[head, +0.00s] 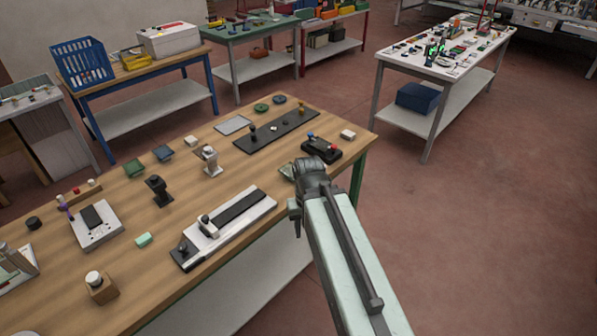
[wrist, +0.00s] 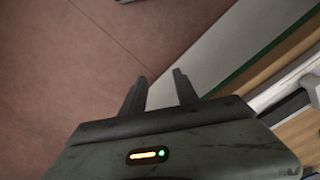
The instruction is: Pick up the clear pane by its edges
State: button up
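A flat, pale, thin-edged square (head: 233,125) lies on the wooden workbench (head: 110,272), left of a long dark plate; it may be the clear pane, but I cannot tell for sure. My gripper (wrist: 160,90) is open in the wrist view, its two dark fingers apart with nothing between them. It points down past the bench edge over red floor and a pale lower shelf. In the head view my arm reaches to the bench's right front edge, and the fingertips are hard to make out.
A white-and-black slide fixture (head: 224,227) lies near the front edge. The floor on the right (head: 480,220) is clear.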

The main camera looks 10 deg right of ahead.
aim_at(286, 170)
jog(key=u, duration=3.95)
jog(key=k, duration=1.85)
jog(key=z, duration=1.25)
jog(key=i, duration=1.05)
jog(key=u, duration=0.1)
